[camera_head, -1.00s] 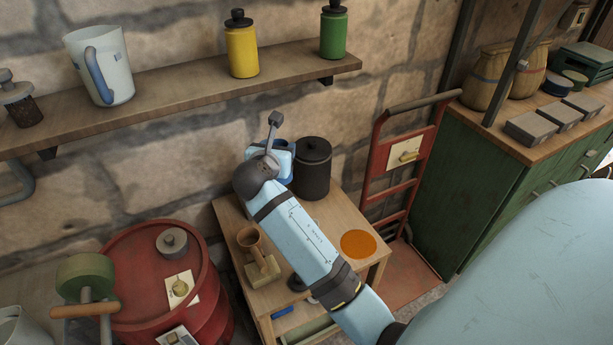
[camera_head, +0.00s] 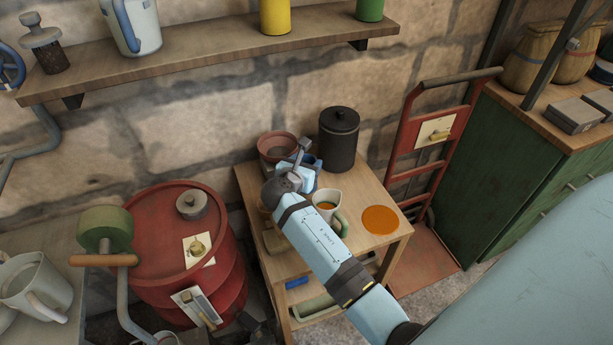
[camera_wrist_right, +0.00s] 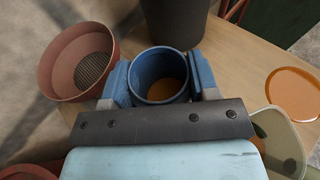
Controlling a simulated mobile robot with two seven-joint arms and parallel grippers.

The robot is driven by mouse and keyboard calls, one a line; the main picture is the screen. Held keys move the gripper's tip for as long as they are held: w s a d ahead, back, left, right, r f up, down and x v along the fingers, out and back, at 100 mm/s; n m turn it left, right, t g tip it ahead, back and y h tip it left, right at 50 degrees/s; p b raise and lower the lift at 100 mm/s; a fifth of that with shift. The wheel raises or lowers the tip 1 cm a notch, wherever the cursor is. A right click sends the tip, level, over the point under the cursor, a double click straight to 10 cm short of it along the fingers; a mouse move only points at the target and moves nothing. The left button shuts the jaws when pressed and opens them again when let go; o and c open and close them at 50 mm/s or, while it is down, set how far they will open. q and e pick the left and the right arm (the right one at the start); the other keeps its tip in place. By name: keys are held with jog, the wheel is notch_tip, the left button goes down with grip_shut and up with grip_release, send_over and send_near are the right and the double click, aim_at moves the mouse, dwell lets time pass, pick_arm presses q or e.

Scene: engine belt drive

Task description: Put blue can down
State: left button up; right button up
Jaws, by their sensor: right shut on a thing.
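My right gripper (camera_wrist_right: 160,80) is shut on the blue can (camera_wrist_right: 158,98), with one finger on each side of it. The can is upright and open at the top, with something orange inside. In the head view, my right gripper (camera_head: 302,172) is over the back part of the small wooden table (camera_head: 390,232), and only a sliver of the can shows behind the fingers. I cannot tell whether the can's base touches the tabletop. My left gripper is not in view.
A reddish sieve (camera_wrist_right: 78,62) stands just left of the can, and a dark lidded pot (camera_head: 339,140) close behind it. A pale jug (camera_head: 326,204) with orange contents and an orange round patch (camera_head: 381,219) lie to the right. A red drum (camera_head: 190,240) stands left of the table.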

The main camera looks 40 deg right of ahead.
notch_tip(320, 180, down, 4)
jog(key=shift+f+b, duration=0.15)
jog(key=shift+b, duration=0.2)
jog(key=o, duration=1.1)
jog(key=shift+f, duration=0.1)
jog(key=shift+c, duration=0.2)
